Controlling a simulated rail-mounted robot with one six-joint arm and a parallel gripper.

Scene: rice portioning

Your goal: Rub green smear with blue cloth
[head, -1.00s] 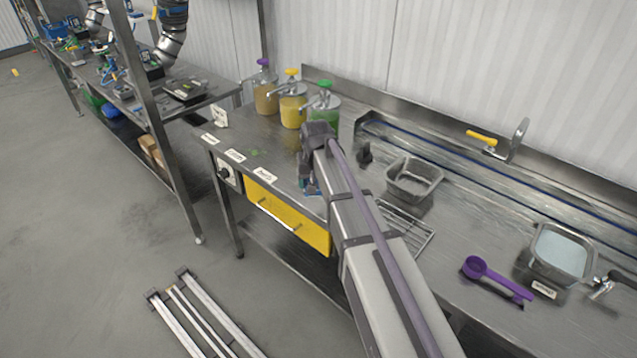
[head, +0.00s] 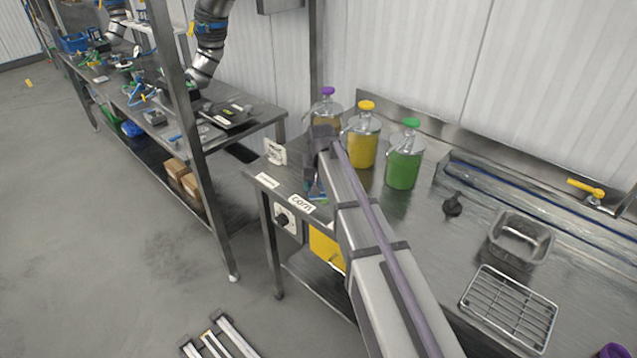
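My gripper (head: 315,188) points down at the left end of the steel counter (head: 400,245), in front of the jar with the purple top. The fingers are small and partly hidden by my arm, but appear shut on the cloth.
Purple-topped (head: 327,118), yellow-topped (head: 363,148) and green-topped (head: 403,168) dispensers stand behind my gripper. A "corn" label (head: 302,204) lies at the front edge. To the right are a black knob-like object (head: 453,205), a metal pan (head: 520,240) and a wire rack (head: 508,308).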

